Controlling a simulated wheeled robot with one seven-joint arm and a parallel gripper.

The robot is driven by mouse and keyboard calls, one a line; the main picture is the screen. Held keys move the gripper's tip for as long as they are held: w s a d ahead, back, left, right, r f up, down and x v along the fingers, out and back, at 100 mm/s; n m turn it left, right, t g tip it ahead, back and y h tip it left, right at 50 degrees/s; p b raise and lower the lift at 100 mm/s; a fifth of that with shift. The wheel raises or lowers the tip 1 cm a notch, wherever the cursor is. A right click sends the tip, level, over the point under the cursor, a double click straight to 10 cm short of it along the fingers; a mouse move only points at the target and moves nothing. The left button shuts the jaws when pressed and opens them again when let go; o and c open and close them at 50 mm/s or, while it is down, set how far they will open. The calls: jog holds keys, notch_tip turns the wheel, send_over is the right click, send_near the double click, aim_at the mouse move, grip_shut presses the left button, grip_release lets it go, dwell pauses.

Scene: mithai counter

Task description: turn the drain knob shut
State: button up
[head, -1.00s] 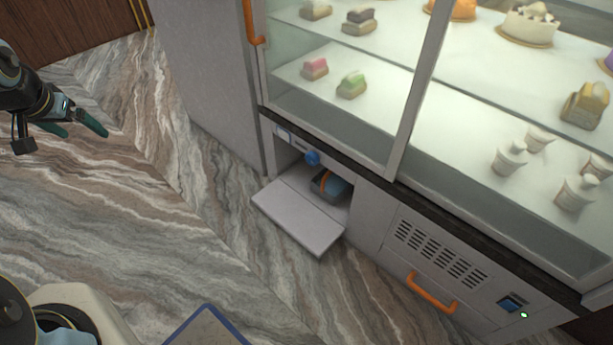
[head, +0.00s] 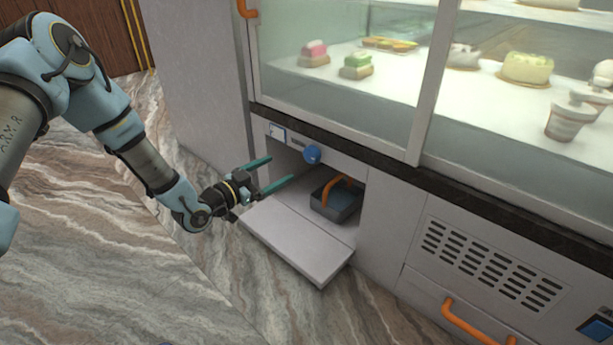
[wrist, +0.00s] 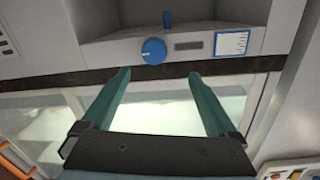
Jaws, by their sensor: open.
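The round blue drain knob (head: 312,154) sits on the front strip at the top of the open compartment, under the glass case. It also shows in the wrist view (wrist: 153,51), with a light mark on its face. My gripper (head: 281,169) is open and empty in front of the compartment, its teal fingers pointing at it. In the head view the fingertips are left of and slightly below the knob, apart from it. In the wrist view the knob shows beyond the gap between the fingers (wrist: 160,73).
A lowered grey flap (head: 290,235) sticks out below my gripper. A dark tray (head: 338,205) with an orange handle (head: 343,186) stands inside the compartment. A blue-and-white label (head: 277,131) is left of the knob. Vent slots (head: 490,262) are at the right.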

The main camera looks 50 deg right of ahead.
aim_at(308, 156)
jog(key=d+b, duration=0.1)
jog(key=d, duration=0.2)
jog(key=s+d+b, duration=0.1)
jog(key=d, duration=0.2)
jog(key=s+d+b, duration=0.1)
jog(key=d, duration=0.3)
jog(key=shift+f, duration=0.4)
jog(key=shift+d+r, duration=0.1)
jog(key=shift+d, duration=0.45)
jog(key=c, duration=1.4)
jog(key=shift+o, duration=0.2)
